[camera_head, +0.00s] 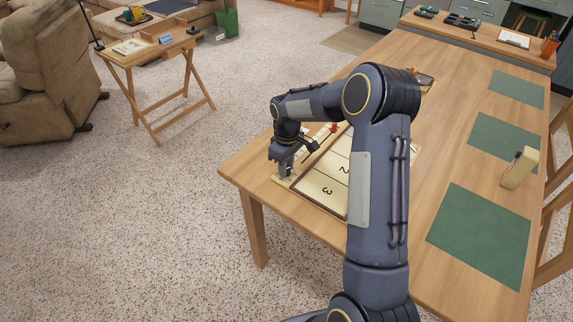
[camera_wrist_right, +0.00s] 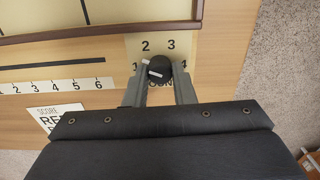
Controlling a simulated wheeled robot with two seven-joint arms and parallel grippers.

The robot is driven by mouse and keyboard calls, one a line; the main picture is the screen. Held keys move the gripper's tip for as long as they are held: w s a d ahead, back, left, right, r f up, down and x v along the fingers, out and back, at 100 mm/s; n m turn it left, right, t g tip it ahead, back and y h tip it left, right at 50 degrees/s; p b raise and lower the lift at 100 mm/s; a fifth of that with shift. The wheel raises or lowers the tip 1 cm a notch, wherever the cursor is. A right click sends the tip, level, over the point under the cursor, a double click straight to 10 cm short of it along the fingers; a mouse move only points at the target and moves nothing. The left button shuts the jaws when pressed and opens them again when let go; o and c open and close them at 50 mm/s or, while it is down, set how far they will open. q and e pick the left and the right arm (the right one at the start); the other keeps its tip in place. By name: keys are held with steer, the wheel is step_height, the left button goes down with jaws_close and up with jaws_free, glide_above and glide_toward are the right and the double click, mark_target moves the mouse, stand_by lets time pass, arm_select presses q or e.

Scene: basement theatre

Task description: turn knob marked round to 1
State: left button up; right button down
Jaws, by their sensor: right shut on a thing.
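The round knob (camera_wrist_right: 159,67) is dark with a white mark on its left side, in the right wrist view. It sits on a pale plate (camera_wrist_right: 135,46) printed with numbers. The 2 and 3 show above the knob; a partly covered 1 is at its left and a 4 seems to be at its right. The white mark lies toward the left, near the 1. My right gripper (camera_wrist_right: 158,82) is shut on the knob, one finger on each side. In the head view my right gripper (camera_head: 284,166) is at the board's left end, and the knob is hidden. My left gripper is out of view.
The framed game board (camera_head: 331,181) with numbered zones lies on the wooden table (camera_head: 440,110). A number strip and a score card (camera_wrist_right: 58,115) show beside the frame. Green mats (camera_head: 480,233) and a beige box-like object (camera_head: 519,168) are on the table's right side.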

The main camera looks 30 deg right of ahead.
steer(key=n, duration=0.4)
steer(key=shift+n, duration=0.4)
stand_by(0.4)
steer(key=c, duration=1.2)
jaws_free()
step_height(320, 180, up, 7)
steer(key=shift+f, duration=0.1)
steer(key=shift+r, duration=0.5)
